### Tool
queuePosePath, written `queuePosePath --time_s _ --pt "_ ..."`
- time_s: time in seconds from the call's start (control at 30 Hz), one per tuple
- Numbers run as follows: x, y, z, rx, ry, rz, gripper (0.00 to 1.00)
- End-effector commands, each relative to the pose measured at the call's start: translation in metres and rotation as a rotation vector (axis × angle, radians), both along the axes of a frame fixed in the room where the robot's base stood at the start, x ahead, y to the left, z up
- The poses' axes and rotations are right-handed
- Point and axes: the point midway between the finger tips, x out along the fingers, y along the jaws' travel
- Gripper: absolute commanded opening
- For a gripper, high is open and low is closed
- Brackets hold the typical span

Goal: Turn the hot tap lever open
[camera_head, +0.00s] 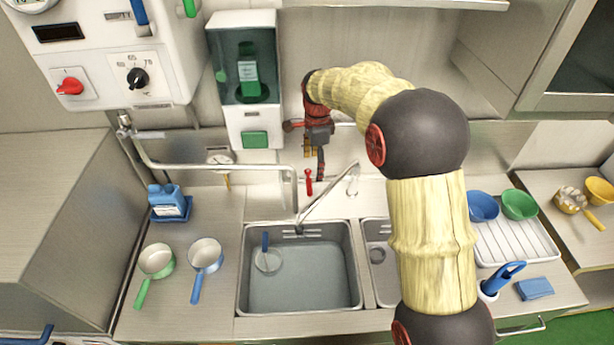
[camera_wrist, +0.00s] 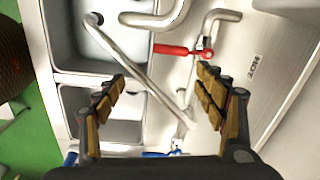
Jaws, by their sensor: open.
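The hot tap lever is a small red handle (camera_head: 309,182) on the tap behind the sink. My gripper (camera_head: 317,168) is above and behind the tap, near the wall. In the wrist view my gripper (camera_wrist: 160,75) is open and empty, its gold-padded fingers spread wide. The red lever shows beyond the fingertips, nearer the right finger; no contact is visible. A blue lever (camera_wrist: 160,154) is at the bottom, partly hidden by my gripper.
The metal spout (camera_head: 328,190) reaches over the sink (camera_head: 243,285), which holds water and a strainer. A horizontal pipe (camera_head: 220,167) runs left of the tap. A dispenser (camera_head: 247,110) hangs on the wall. Two pans (camera_head: 206,252) stand left; a rack (camera_head: 515,245) with bowls stands right.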

Motion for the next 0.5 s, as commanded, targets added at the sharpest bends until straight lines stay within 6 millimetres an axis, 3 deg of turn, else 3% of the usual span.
queuePosePath --time_s 0.2,0.5 --pt "0.025 0.019 -0.033 -0.004 0.044 -0.137 0.7" --pt "0.029 0.023 -0.061 -0.007 0.058 -0.179 0.7"
